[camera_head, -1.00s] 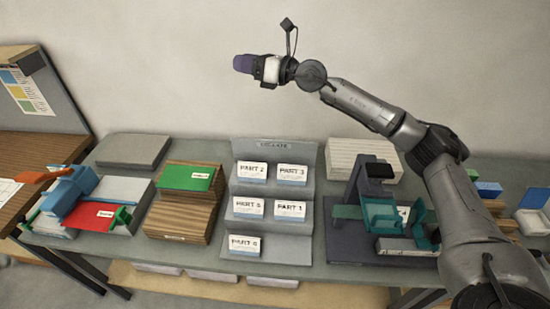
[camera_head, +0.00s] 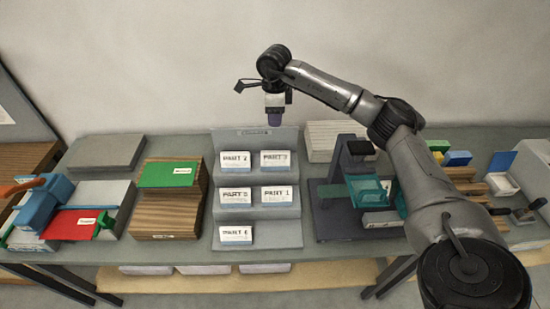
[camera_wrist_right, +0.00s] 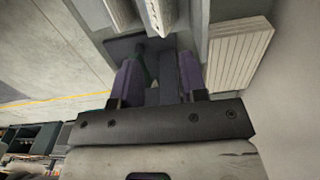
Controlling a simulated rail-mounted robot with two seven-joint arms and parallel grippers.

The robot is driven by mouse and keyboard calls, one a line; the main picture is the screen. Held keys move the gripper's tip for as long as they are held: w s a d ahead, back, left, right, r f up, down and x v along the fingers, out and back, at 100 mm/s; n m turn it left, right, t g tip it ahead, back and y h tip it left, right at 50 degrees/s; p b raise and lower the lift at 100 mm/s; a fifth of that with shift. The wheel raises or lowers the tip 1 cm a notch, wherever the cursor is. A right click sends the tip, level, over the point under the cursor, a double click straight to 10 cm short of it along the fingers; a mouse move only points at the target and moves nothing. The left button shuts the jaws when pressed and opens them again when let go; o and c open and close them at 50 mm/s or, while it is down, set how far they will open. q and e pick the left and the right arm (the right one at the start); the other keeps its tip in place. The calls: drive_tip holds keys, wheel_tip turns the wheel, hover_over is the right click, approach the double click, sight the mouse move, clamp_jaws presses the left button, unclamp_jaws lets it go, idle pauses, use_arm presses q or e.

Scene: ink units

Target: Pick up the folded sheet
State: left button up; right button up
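My right gripper (camera_head: 274,117) points down, high in front of the back wall and above the stepped grey rack (camera_head: 258,226). In the right wrist view (camera_wrist_right: 159,75) its two purple fingers are apart with nothing held between them. The rack holds several white labelled stacks, among them PART 2 (camera_head: 234,161), PART 3 (camera_head: 275,160) and PART 1 (camera_head: 276,197). I cannot tell which item is the folded sheet; none stands out as a single folded sheet. A teal device (camera_head: 366,190) stands on a dark base right of the rack. My left gripper is not in view.
A wooden block with a green top (camera_head: 168,174) stands left of the rack. A blue device (camera_head: 42,203) with an orange handle stands farther left, beside a red panel (camera_head: 70,224). A pale ribbed block (camera_head: 322,140) lies behind the teal device. An open box (camera_head: 502,172) is at right.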

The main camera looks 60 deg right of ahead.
sight(275, 158)
wheel_tip(275, 158, down, 13)
drive_tip(key=shift+s+f, duration=0.1)
drive_tip(key=shift+f, duration=0.05)
idle(0.6)
clamp_jaws()
idle(0.4)
